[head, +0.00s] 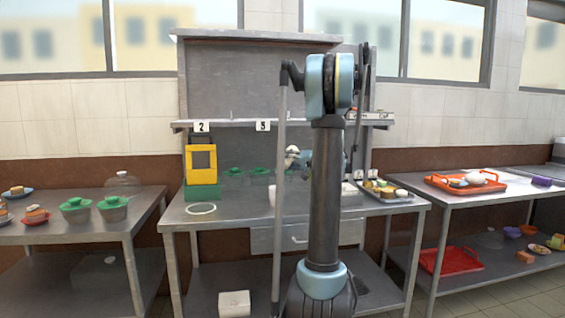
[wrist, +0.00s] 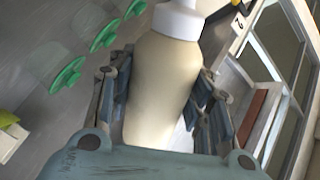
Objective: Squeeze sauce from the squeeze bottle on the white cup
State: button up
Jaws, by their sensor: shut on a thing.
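The squeeze bottle (wrist: 163,75) is cream-coloured with a white cap and fills the middle of the wrist view, tilted. My gripper (wrist: 158,92) is shut on it, one finger on each side. In the head view a small pale part of the bottle (head: 292,151) shows beside my arm, above the middle table; the arm hides much of the gripper. I cannot clearly make out the white cup. A small white thing (head: 401,193) sits on the metal tray (head: 390,200) at the table's right, too small to identify surely.
The middle table (head: 225,222) has a yellow-and-green machine (head: 202,170) and a white ring (head: 201,209) at its left. Several green-lidded pots stand at the back. A shelf (head: 225,124) crosses above. Side tables hold a red tray (head: 440,184) and green-lidded pots (head: 112,207).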

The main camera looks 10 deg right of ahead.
aim_at(287, 161)
jog(key=m, duration=0.4)
jog(key=w+d+f+m, duration=0.1)
jog(key=m, duration=0.1)
jog(key=shift+g, duration=0.4)
jog(key=shift+s+a+m+y, duration=0.2)
jog(key=shift+m+y, duration=0.1)
jog(key=shift+m, duration=0.2)
jog(key=s+a+m, duration=0.2)
jog(key=m, duration=0.1)
jog(key=s+a+r+m, duration=0.1)
jog(key=m, duration=0.1)
jog(key=shift+g+y, duration=0.3)
jog(key=shift+y, duration=0.1)
jog(key=s+a+r+m+y, duration=0.1)
jog(key=s+a+r+m, duration=0.2)
jog(key=r+m, duration=0.7)
jog(key=shift+s+a+r, duration=0.15)
jog(key=shift+r, duration=1.15)
